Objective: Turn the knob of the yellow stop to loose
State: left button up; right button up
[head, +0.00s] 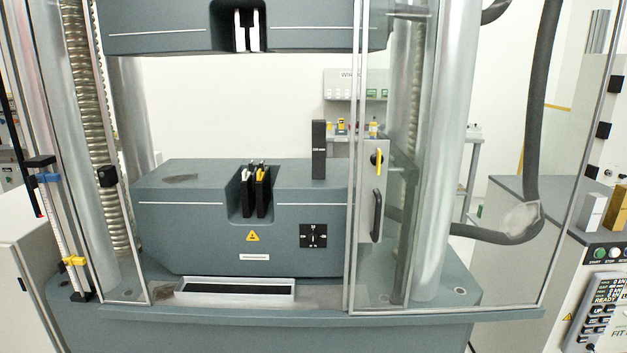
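The yellow stop (73,261) sits low on an upright scaled rod at the left front of the testing machine. It is small in the head view, and I cannot tell how its knob is set. Neither of my grippers is in view.
A clear door with a metal handle plate (370,200) and a yellow-black latch (376,159) covers the machine's right part. A grey tray (235,301) lies at the machine's front. A control panel (602,300) stands at right. The space before the yellow stop looks clear.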

aim_at(61, 265)
jog(key=u, duration=1.35)
